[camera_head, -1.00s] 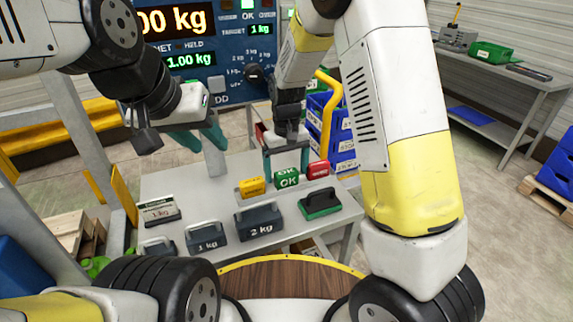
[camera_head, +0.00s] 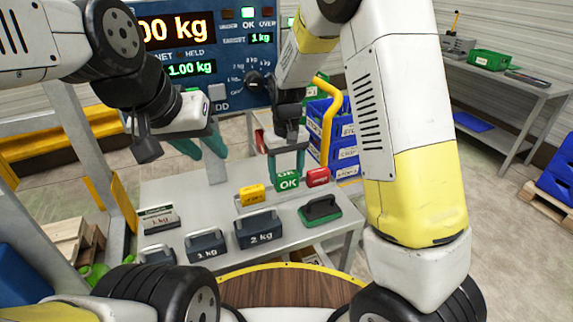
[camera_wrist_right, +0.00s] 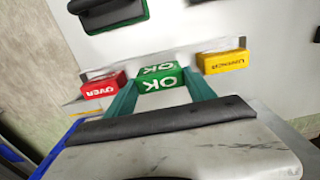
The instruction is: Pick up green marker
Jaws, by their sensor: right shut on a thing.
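The green OK marker (camera_head: 287,181) is a small block standing at the back of the grey table, between a yellow and a red block. My right gripper (camera_head: 286,166) comes down from above and is shut on the green marker. In the right wrist view the marker (camera_wrist_right: 160,78) sits between the two teal fingers, and both its OK faces show. Whether it is clear of the table I cannot tell. My left gripper (camera_head: 200,146) is open and empty above the left back of the table.
The red OVER marker (camera_head: 318,177) and yellow UNDER marker (camera_head: 251,194) stand close on either side. In front are dark weights, including the 2 kg one (camera_head: 260,230), and a green-edged block (camera_head: 320,210). The scale display (camera_head: 205,50) stands behind; blue bins (camera_head: 340,140) are at right.

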